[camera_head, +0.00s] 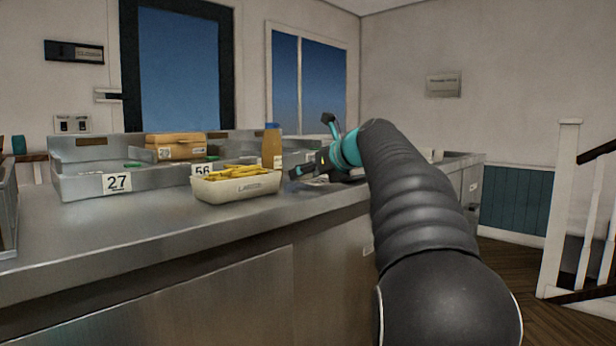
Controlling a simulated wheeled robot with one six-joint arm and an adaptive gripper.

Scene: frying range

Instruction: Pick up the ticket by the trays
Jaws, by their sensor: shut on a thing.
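My gripper (299,172) is low over the steel counter, just right of the tray of chips, with its fingers pointing left. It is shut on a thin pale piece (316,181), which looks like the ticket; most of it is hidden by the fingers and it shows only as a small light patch. Metal trays (75,186) stand along the back of the counter, with number cards 27 (117,183) and 56 (202,170) on their fronts.
A cream tray (236,190) heaped with yellow chips stands close to the left of my gripper. A brown box (174,146) and an upright tan packet (272,146) are behind it. The counter's front left (120,235) is bare. A stair rail (562,205) stands at right.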

